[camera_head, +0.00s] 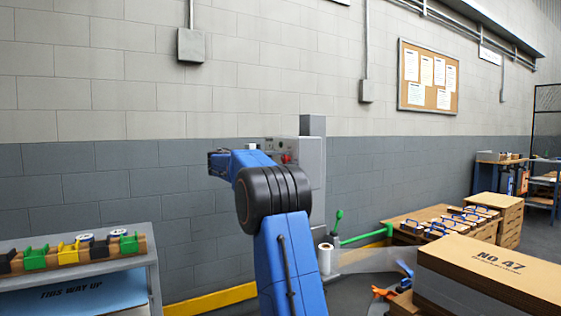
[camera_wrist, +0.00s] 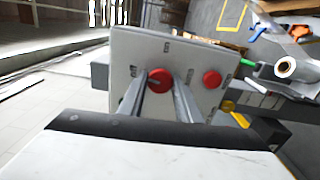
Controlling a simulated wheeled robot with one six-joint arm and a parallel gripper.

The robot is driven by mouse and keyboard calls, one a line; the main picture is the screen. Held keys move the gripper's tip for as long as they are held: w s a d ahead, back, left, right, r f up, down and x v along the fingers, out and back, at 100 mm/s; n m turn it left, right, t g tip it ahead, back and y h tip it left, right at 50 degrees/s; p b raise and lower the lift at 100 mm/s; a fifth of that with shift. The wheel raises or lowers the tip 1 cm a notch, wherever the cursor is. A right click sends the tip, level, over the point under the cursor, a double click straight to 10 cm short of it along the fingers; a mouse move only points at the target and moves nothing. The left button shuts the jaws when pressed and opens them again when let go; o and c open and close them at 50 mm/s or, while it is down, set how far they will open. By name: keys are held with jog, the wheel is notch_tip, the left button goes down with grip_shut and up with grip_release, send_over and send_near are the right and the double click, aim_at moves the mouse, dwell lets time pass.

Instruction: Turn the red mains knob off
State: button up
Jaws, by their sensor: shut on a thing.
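A pale control panel (camera_wrist: 190,55) fills the middle of the wrist view, with small dark markings too blurred to read. A round red knob (camera_wrist: 160,80) sits on its left part. My gripper (camera_wrist: 160,84) has one finger on each side of this knob and is shut on it. A second red knob (camera_wrist: 212,78) is to its right, clear of the fingers. I cannot read which label marks the mains. In the head view, red controls (camera_head: 287,158) show small on the grey machine (camera_head: 312,165); my blue arm hides my gripper there.
A rack with coloured bins (camera_head: 70,253) stands at left, and a cardboard stack (camera_head: 500,270) at right. A white roll (camera_head: 325,258) stands beside the machine.

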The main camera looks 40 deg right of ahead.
jog(key=shift+n, duration=0.8)
jog(key=o, duration=1.1)
jog(key=shift+f, duration=0.1)
jog(key=shift+c, duration=0.2)
jog(key=shift+a, duration=0.15)
jog(key=v, duration=1.7)
jog(key=shift+a, duration=0.1)
jog(key=shift+s, duration=0.1)
